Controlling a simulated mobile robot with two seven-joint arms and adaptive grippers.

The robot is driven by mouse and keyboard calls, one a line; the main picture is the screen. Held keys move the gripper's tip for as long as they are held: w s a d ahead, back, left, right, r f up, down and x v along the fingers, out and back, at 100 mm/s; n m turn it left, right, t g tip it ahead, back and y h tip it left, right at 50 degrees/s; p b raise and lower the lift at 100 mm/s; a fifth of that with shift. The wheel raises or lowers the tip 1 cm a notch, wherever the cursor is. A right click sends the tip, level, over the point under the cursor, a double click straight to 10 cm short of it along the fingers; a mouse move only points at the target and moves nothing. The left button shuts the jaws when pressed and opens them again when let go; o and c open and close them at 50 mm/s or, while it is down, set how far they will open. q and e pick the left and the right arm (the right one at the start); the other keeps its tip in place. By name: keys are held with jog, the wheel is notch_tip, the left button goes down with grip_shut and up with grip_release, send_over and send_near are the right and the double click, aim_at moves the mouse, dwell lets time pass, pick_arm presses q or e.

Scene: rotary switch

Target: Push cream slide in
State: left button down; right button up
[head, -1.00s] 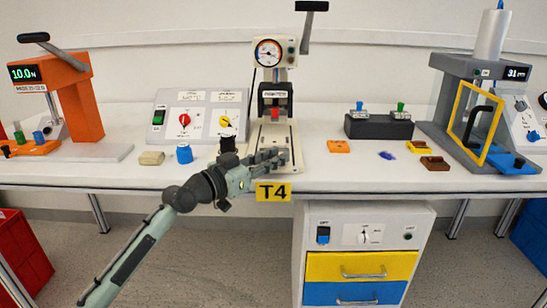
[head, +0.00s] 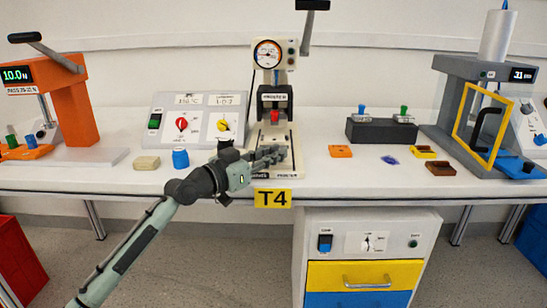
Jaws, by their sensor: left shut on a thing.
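The printer press (head: 275,97) stands upright at the middle of the bench, with a round gauge on top and a red part under its head. The cream slide (head: 279,136) lies low at its front, on the pale base. My left gripper (head: 272,155) reaches in from the left over the front of the base. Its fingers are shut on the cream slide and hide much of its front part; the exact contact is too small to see. My right gripper is not in view.
A switch panel (head: 199,118) stands left of the press. A dark block with two switches (head: 381,131) stands to the right. The yellow T4 label (head: 272,198) hangs at the bench's front edge.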

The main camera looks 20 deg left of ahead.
pick_arm(q)
jog(key=c, duration=1.4)
grip_release()
jog(key=shift+s, duration=0.1)
jog(key=shift+o, duration=0.2)
jog(key=v, duration=1.2)
